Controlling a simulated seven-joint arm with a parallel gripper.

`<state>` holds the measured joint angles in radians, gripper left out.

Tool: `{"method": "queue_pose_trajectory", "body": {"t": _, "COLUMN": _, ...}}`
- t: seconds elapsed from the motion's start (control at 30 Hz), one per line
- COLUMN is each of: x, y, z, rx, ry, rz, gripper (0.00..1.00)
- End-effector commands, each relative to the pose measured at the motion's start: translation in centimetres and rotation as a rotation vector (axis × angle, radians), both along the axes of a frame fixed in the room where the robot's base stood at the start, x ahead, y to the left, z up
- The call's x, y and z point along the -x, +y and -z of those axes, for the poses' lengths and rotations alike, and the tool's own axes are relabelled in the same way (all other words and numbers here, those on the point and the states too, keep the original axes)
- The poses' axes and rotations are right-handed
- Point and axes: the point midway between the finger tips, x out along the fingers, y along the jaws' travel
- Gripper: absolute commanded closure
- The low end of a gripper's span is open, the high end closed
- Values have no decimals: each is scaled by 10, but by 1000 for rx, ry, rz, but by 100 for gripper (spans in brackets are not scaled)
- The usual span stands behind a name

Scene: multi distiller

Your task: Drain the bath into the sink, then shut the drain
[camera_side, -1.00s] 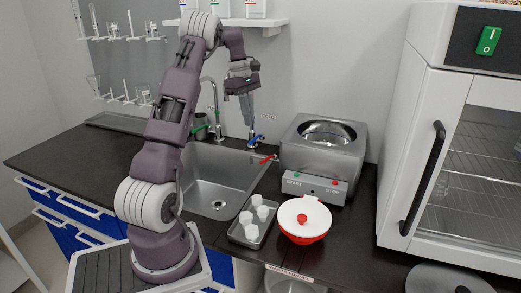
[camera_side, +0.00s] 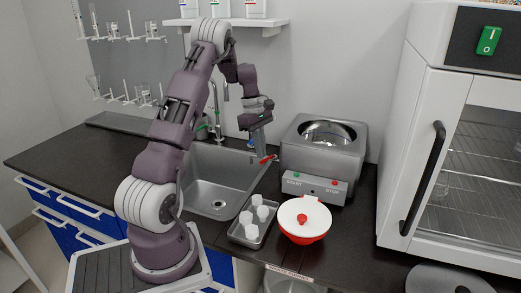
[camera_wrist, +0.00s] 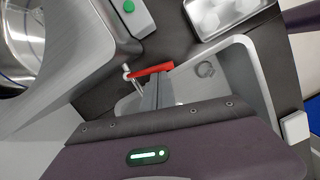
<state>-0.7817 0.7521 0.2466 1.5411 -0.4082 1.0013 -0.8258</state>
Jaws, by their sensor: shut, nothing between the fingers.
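The bath (camera_side: 318,160) is a grey metal box with a round opening, standing right of the sink (camera_side: 225,178). Its drain has a red handle (camera_side: 264,159) on the side facing the sink. In the wrist view the red handle (camera_wrist: 152,69) lies crosswise beside a pale fitting (camera_wrist: 126,76). My gripper (camera_side: 262,153) is shut and empty, pointing down at the handle. In the wrist view its fingertips (camera_wrist: 158,80) overlap the handle's edge; I cannot tell whether they touch. The water level and any flow cannot be made out.
A tap (camera_side: 214,110) rises behind the sink. A white cabinet (camera_side: 450,150) stands at the right.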

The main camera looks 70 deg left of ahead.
Motion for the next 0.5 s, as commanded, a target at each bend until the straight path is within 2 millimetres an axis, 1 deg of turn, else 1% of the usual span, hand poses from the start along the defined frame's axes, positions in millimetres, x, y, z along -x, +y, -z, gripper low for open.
{"method": "queue_pose_trajectory", "body": {"t": 0.07, "x": 0, "y": -2, "z": 0, "rx": 0, "ry": 0, "rz": -21, "gripper": 100}}
{"method": "queue_pose_trajectory", "body": {"t": 0.17, "x": -2, "y": -10, "z": 0, "rx": 1, "ry": 2, "rz": -102, "gripper": 100}}
{"method": "queue_pose_trajectory", "body": {"t": 0.23, "x": -5, "y": -17, "z": 0, "rx": 2, "ry": 1, "rz": -99, "gripper": 100}}
{"method": "queue_pose_trajectory", "body": {"t": 0.5, "x": -5, "y": -17, "z": 0, "rx": 2, "ry": 1, "rz": -100, "gripper": 100}}
